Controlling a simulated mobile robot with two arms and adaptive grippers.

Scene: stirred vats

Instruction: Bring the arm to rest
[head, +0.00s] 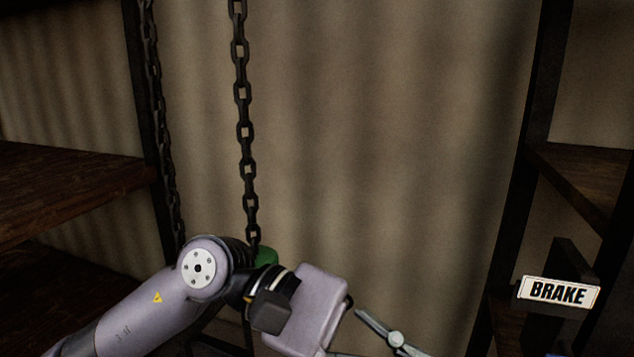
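My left arm comes in from the lower left and bends across the bottom middle. My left gripper (388,335) is at the bottom edge, right of the wrist block. One grey finger linkage shows; the fingertips are cut off by the frame, so I cannot tell whether it is open or what it may hold. My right gripper is not in view. No other arm that the task could mean is clearly visible.
Two dark chains hang at the left, one (245,130) passing down behind my arm. A green object (265,257) is partly hidden behind my wrist. Wooden shelves (70,190) in dark frames stand at left and right. A corrugated wall (390,130) fills the back.

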